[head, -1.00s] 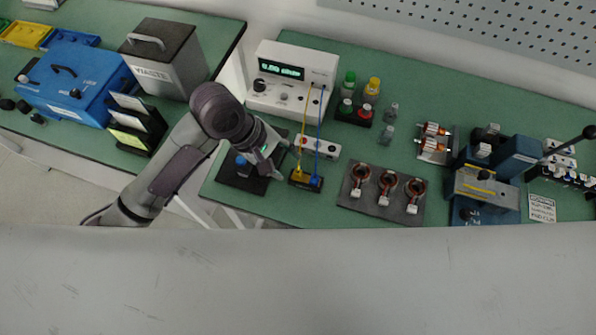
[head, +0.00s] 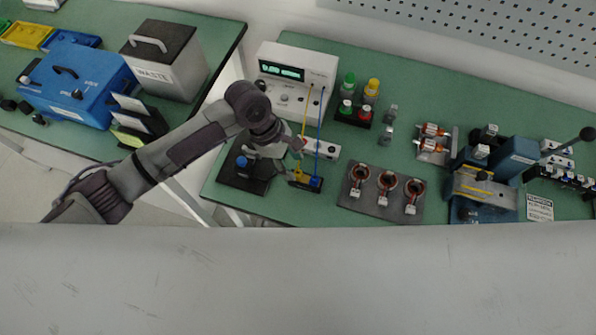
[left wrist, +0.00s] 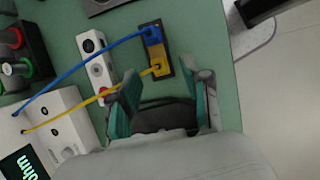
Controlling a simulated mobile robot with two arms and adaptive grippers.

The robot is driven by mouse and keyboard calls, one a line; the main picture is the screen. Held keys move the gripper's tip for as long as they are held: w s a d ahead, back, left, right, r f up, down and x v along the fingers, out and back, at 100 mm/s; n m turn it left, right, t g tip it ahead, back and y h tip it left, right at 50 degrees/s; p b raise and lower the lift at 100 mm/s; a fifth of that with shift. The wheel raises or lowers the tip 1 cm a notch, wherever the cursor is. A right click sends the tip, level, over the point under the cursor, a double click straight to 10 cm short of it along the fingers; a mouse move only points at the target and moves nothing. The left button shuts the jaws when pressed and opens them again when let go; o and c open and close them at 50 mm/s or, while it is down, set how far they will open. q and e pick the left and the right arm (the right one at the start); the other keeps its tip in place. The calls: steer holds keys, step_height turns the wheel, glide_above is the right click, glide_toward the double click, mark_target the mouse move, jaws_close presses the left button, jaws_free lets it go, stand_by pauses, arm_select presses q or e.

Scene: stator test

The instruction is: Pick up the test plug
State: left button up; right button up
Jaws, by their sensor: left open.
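A yellow test plug (head: 299,175) and a blue test plug (head: 316,182) sit in a small dark holder (head: 304,187) on the green bench. In the left wrist view the yellow plug (left wrist: 158,70) is nearer my gripper and the blue plug (left wrist: 152,35) is farther off. A yellow and a blue lead run from them to the white ohm meter (head: 294,80). My left gripper (left wrist: 166,88) is open and empty, its fingers spread just short of the yellow plug. In the head view my left gripper (head: 292,147) is close beside the yellow lead.
A white box with round sockets (head: 323,149) lies just behind the holder. A dark pad with a blue-topped part (head: 242,163) is left of it, under my arm. A plate with copper coils (head: 378,208) lies to the right.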

mark_target(298, 171)
arm_select(q)
steer(key=x, duration=0.3)
steer(key=p+x, duration=0.1)
steer(key=x, duration=0.1)
steer(key=shift+w+a, duration=0.1)
steer(key=shift+w, duration=0.15)
jaws_close()
